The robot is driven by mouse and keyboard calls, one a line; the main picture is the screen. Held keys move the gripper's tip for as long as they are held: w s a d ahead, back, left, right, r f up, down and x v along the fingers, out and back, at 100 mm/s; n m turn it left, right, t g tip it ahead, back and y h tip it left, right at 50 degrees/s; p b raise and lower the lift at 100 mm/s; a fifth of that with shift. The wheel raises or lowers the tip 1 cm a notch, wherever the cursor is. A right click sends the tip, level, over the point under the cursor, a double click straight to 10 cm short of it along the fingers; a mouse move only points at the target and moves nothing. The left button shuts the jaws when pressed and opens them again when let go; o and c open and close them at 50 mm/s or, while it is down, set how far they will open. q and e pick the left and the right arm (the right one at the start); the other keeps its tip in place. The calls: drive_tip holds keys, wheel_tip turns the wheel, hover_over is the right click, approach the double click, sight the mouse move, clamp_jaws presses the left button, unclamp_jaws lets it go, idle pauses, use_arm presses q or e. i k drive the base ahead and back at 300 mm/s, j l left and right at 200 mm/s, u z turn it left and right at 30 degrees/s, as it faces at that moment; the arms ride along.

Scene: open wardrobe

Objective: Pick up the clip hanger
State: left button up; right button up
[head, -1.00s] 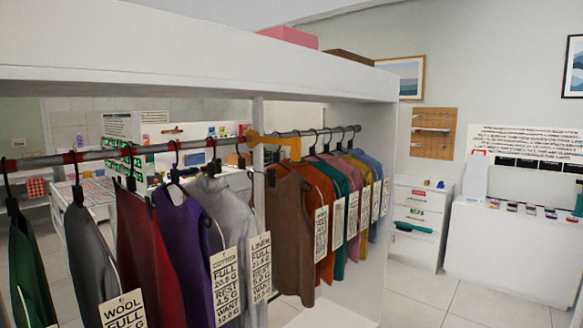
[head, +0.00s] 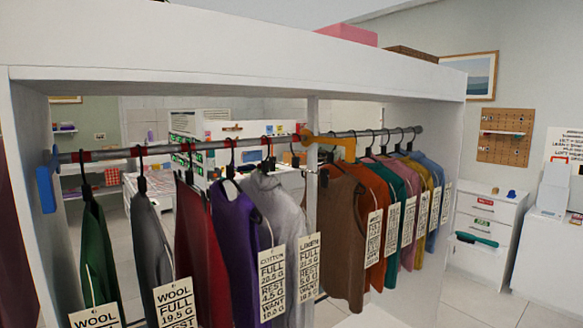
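Several garments hang from a rail (head: 100,154) inside the open white wardrobe. They are green (head: 97,250), grey (head: 150,240), red (head: 193,235), purple (head: 233,250), light grey (head: 275,200) and brown (head: 340,240), with more colours to the right. A dark hanger hook (head: 295,155) is on the rail between the light grey and brown garments; its lower part is mostly hidden. I cannot tell for sure which hanger is the clip hanger. Neither of my grippers is in view.
An orange-yellow bracket (head: 330,142) is on the rail near the middle post (head: 312,110). A blue piece (head: 46,185) is at the rail's left end. Paper tags (head: 271,285) hang on garments. White drawers (head: 488,225) stand right of the wardrobe, with floor (head: 480,295) before them.

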sight(323, 173)
drive_tip(key=i+l, duration=0.25)
drive_tip(key=l, duration=0.2)
drive_tip(key=i+l+u, duration=0.1)
drive_tip(key=l, duration=0.4)
drive_tip(key=i+l+u, duration=0.1)
drive_tip(key=i+l, duration=0.2)
drive_tip(key=l, duration=0.2)
drive_tip(key=i+l, duration=0.2)
drive_tip(key=l, duration=0.3)
drive_tip(key=i+l+u, duration=0.1)
drive_tip(key=l, duration=0.4)
drive_tip(key=i+l, duration=0.3)
drive_tip(key=l, duration=0.25)
drive_tip(key=i+l+u, duration=0.15)
drive_tip(key=l, duration=0.35)
drive_tip(key=i+l, duration=0.15)
drive_tip(key=l, duration=0.35)
drive_tip(key=i+l, duration=0.15)
drive_tip(key=l, duration=0.2)
drive_tip(key=i+l+u, duration=0.1)
drive_tip(key=l, duration=0.2)
drive_tip(key=i+l, duration=0.15)
drive_tip(key=l, duration=0.2)
drive_tip(key=i+l+u, duration=0.1)
drive_tip(key=l, duration=0.25)
drive_tip(key=i+l, duration=0.15)
drive_tip(key=l, duration=0.2)
drive_tip(key=i+u, duration=0.05)
